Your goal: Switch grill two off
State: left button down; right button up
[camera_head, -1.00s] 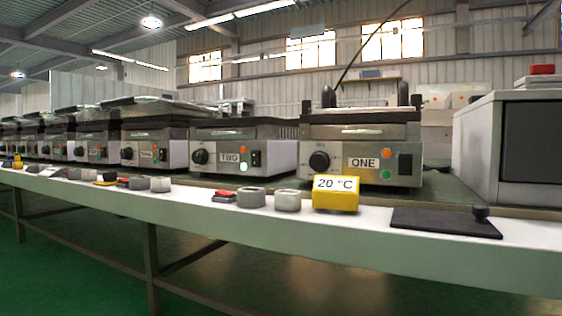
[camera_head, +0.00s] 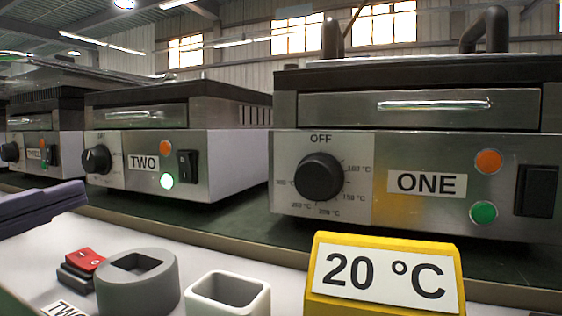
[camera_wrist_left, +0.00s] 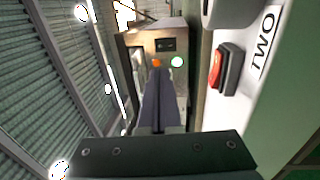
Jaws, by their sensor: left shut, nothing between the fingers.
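Grill two (camera_head: 180,140) stands left of centre in the head view, with a TWO label. Its front has a black knob (camera_head: 97,160), an orange lamp (camera_head: 165,147), a brightly glowing green lamp (camera_head: 166,181) and a black rocker switch (camera_head: 187,166). My left gripper (camera_head: 80,195) comes in at the left edge, shut and empty, lower left of the knob and nearer the camera. In the left wrist view its shut fingers (camera_wrist_left: 157,95) point at a grill front with orange and glowing green lamps and a black switch (camera_wrist_left: 165,44). My right gripper is out of view.
Grill one (camera_head: 400,180) stands at the right, grill three (camera_head: 38,155) at the far left. In front are a red switch (camera_head: 85,260), a grey block (camera_head: 137,283), a white cup-like block (camera_head: 228,293) and a yellow 20 °C display (camera_head: 385,272).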

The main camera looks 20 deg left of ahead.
pick_arm(q)
jog(key=shift+s+d+f, duration=0.1)
jog(key=shift+s+d, duration=0.05)
jog(key=shift+s, duration=0.25)
jog(key=shift+w+r+p, duration=0.2)
jog(key=shift+w+p, duration=0.1)
jog(key=shift+p, duration=0.05)
jog(key=p, duration=0.4)
send_near(182, 160)
jog(key=w, duration=0.4)
jog(key=w+r+p, duration=0.1)
jog(key=w, duration=0.1)
jog(key=shift+w+d, duration=0.25)
jog(key=shift+w, duration=0.15)
jog(key=shift+f, duration=0.1)
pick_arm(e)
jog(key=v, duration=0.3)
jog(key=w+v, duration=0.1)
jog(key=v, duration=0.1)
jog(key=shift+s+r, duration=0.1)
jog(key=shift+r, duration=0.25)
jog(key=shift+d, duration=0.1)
